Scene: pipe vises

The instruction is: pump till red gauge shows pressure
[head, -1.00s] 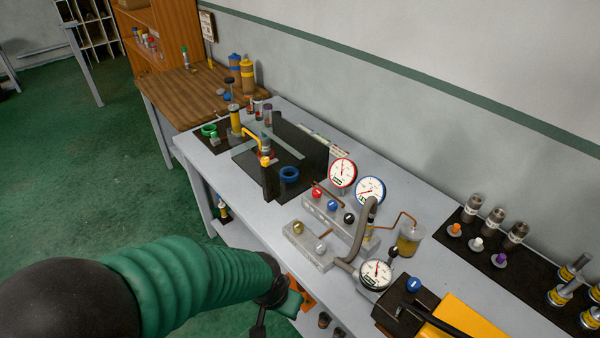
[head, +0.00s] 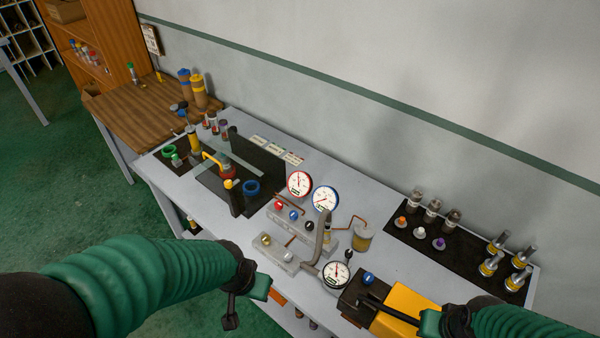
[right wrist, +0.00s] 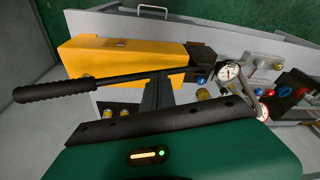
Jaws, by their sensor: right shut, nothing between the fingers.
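The red-rimmed gauge (head: 299,183) stands on the manifold block beside the blue-rimmed gauge (head: 326,199); its needle reading is too small to tell. The yellow hand pump (head: 404,306) lies at the bench front with a black lever (head: 388,309). In the right wrist view the pump (right wrist: 120,57) and its lever with ribbed grip (right wrist: 55,90) lie beyond my gripper. My right gripper (head: 428,322) is shut and empty near the lever's end; contact cannot be told. My left gripper (head: 260,288) is in front of the bench edge, its jaws unclear.
A black-rimmed gauge (head: 336,274) and a grey hose (head: 322,237) stand left of the pump. A black mat (head: 400,236) with several fittings lies at right. A vise area with a blue ring (head: 251,187) is farther left. Bare bench (head: 408,278) lies behind the pump.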

